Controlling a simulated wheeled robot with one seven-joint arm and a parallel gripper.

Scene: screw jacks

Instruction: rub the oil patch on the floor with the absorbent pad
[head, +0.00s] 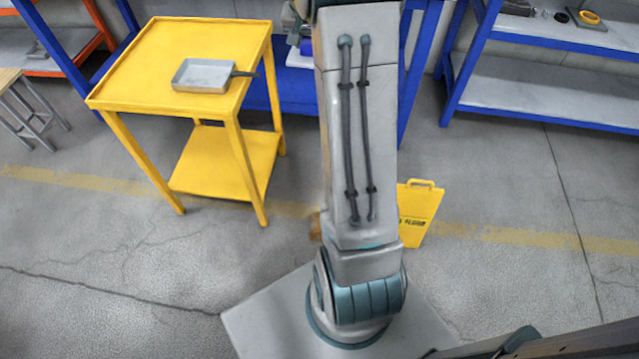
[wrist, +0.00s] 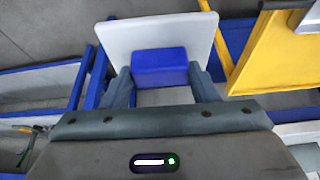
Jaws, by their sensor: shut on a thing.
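In the wrist view my gripper (wrist: 162,80) is shut on the blue grip block (wrist: 160,66) of the absorbent pad. The pad (wrist: 128,36) is a flat, pale grey-white plate beyond the fingertips, and the block stands on its near face. The oil patch shows in neither view. My arm hides part of the floor, including some beside the yellow sign (head: 418,208).
A yellow cart (head: 120,92) with a grey tray (head: 203,75) stands at the left. A blue shelf rack (head: 545,95) stands at the back right, and an orange rack (head: 60,66) at the far left. The concrete floor at right is clear.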

